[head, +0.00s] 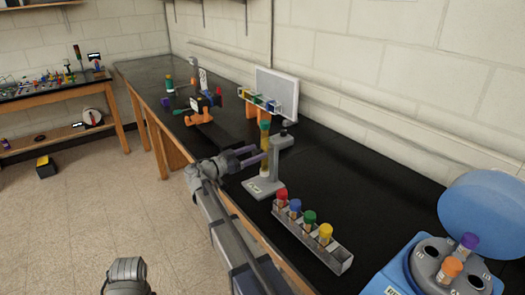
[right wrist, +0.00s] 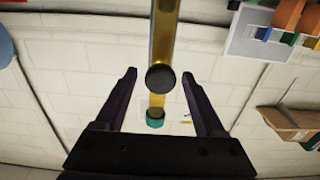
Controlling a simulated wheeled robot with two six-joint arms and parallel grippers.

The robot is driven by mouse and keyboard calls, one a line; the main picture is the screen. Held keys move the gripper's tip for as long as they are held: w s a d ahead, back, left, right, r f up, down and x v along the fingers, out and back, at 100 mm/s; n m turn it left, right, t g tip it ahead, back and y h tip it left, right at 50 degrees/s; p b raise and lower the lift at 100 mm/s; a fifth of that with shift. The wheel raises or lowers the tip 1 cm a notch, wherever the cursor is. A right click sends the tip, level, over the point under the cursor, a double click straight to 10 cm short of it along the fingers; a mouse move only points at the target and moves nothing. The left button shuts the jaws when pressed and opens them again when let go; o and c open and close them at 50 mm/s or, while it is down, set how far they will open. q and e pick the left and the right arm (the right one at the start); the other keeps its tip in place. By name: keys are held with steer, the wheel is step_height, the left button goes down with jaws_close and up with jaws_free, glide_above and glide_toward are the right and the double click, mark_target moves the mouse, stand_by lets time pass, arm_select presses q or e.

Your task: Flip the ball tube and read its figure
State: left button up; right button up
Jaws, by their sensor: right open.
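The ball tube (head: 265,140) is a slim amber tube with a green cap on top. It stands upright in the head view against a grey stand (head: 282,158) with a labelled foot. My right gripper (head: 259,154) is open, with its fingers reaching toward the tube's middle. In the right wrist view the amber tube (right wrist: 164,35) runs between the open fingers (right wrist: 165,78) of the right gripper, with a round black disc over its middle and a green cap at the lower end. No ball or figure can be read.
A rack (head: 310,241) of colour-capped tubes stands in front of the stand. A blue centrifuge (head: 398,277) with an open lid is at the bottom right. A white panel (head: 278,88) and other gear stand farther back. The black bench right of the stand is clear.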

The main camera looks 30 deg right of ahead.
steer(key=shift+w+d, duration=0.15)
steer(key=shift+d, duration=1.65)
steer(key=shift+c, duration=0.2)
jaws_close()
